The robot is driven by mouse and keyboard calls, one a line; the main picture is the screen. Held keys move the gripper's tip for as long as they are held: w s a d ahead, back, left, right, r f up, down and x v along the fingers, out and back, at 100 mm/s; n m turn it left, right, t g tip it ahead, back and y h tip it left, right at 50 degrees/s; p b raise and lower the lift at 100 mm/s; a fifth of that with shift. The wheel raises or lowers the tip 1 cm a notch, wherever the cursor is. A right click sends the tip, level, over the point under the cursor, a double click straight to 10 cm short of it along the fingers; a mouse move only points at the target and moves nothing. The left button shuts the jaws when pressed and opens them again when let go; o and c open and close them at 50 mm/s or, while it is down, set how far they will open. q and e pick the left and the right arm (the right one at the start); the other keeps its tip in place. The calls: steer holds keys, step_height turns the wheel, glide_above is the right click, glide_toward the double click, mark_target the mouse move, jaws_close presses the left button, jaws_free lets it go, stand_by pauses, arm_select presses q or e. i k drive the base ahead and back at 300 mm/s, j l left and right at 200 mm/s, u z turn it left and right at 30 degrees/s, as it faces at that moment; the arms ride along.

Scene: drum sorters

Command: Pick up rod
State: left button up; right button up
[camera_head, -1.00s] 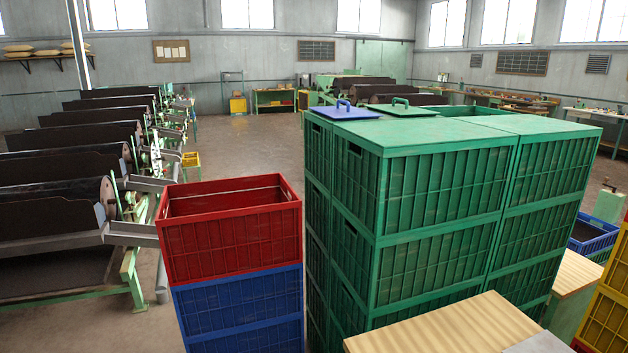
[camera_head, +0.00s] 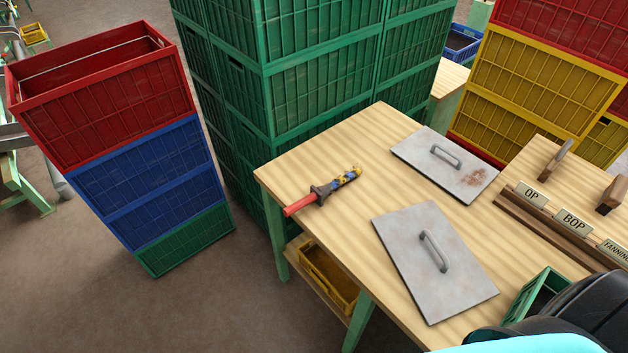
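A rod-like item (camera_head: 320,191) lies on the wooden table (camera_head: 340,150) near its left edge. It has a red end at the lower left, a dark collar in the middle and a yellow and blue patterned end at the upper right. It lies apart from the other things on the table. Neither of my grippers can be made out. A dark rounded part and a cyan part at the lower right corner seem to be my own body.
Two grey metal plates with handles, one near (camera_head: 436,262) and one farther (camera_head: 445,165), lie right of the rod. A rack with labels (camera_head: 560,220) and a green crate (camera_head: 536,296) are farther right.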

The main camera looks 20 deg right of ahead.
mark_target(317, 195)
steer(key=i+j+z, duration=0.1)
steer(key=z, duration=1)
steer(key=i+j+z, duration=0.1)
steer(key=j+z, duration=0.7)
steer(key=j, duration=0.2)
steer(key=j+z, duration=0.4)
steer(key=j, duration=0.15)
